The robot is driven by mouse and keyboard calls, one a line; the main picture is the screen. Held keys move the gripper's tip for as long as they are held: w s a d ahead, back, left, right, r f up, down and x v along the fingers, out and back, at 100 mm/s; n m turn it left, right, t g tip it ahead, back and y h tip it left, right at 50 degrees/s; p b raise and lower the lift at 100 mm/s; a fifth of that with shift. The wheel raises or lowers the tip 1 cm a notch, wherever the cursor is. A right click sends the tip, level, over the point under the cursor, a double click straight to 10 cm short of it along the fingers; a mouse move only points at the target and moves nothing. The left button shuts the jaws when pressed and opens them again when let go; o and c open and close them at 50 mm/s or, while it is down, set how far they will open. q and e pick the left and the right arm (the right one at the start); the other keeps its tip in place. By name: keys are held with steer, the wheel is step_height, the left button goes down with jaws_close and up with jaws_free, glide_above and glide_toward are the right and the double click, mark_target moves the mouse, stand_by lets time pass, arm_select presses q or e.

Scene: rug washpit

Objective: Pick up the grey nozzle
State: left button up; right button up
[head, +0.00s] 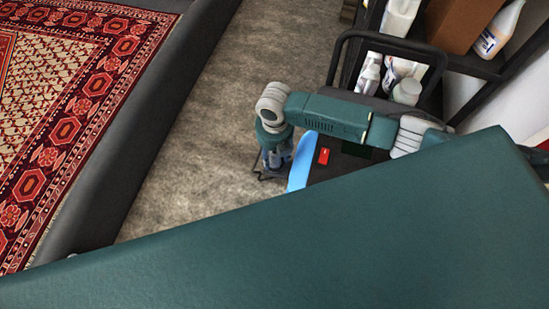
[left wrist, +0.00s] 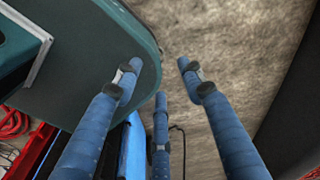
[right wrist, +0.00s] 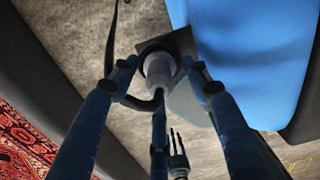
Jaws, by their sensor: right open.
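A pale grey, rounded piece that looks like the grey nozzle (right wrist: 160,68) shows in the right wrist view, in front of a dark flat part. My right gripper (right wrist: 157,82) is open, with its fingers spread around the nozzle. I cannot tell whether any finger touches it. In the head view this gripper (head: 273,159) points down beside a blue curved thing, and the nozzle is hidden there.
The blue thing (right wrist: 240,50) stands close to the right gripper. A dark cart (head: 345,165) carries a red box (head: 323,156). A shelf with white bottles (head: 368,75) is at the back. A patterned rug (head: 80,90) lies left, behind a dark raised edge (head: 150,110). Floor between is clear.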

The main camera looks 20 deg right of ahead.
steer(key=c, duration=0.3)
jaws_close()
arm_select(q)
steer(key=shift+s+a+f, duration=0.1)
steer(key=shift+s, duration=1.05)
steer(key=shift+w, duration=0.1)
arm_select(e)
steer(key=shift+r, duration=0.1)
